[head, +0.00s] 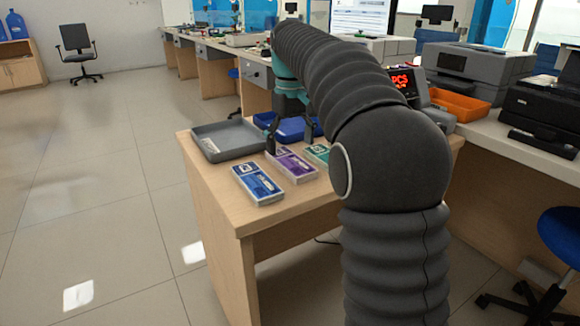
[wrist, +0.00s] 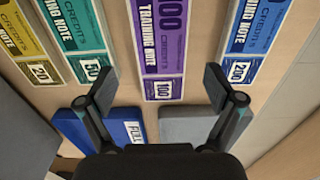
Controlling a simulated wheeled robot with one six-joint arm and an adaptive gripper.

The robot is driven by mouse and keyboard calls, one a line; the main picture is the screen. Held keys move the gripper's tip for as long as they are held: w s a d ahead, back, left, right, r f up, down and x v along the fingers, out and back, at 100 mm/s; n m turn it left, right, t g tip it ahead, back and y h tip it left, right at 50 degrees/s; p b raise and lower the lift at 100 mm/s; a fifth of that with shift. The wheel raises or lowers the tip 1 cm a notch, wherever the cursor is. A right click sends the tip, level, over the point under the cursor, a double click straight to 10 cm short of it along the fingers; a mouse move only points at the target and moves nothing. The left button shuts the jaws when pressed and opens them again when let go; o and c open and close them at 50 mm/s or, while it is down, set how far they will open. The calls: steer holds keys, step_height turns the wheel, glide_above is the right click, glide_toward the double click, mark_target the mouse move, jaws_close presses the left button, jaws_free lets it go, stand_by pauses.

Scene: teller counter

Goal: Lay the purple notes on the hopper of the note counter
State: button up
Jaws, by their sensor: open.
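The purple notes (head: 291,165) lie flat on the wooden desk, between a blue bundle and a green one. In the wrist view the purple bundle (wrist: 160,40), marked 100, runs down the middle, its near end between my fingertips in the picture. My gripper (head: 290,138) is open and empty, over the far end of the purple notes; its two fingers also show in the wrist view (wrist: 160,90). I cannot tell its exact height. The note counter (head: 408,84), with a red lit PCS display, is partly hidden behind my arm. Its hopper is not clearly visible.
Blue notes (head: 257,183) and green notes (head: 317,153) flank the purple ones closely. Yellow notes (wrist: 22,35) lie farther left in the wrist view. A grey tray (head: 212,151) and a blue tray (wrist: 75,128) sit behind. An orange tray (head: 458,104) stands by the counter.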

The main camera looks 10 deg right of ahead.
mark_target(290, 160)
step_height(290, 160, down, 4)
steer(key=shift+a+r+b, duration=0.1)
steer(key=shift+r+b, duration=0.1)
steer(key=shift+b, duration=0.1)
steer(key=c, duration=1.4)
steer(key=shift+r, duration=0.2)
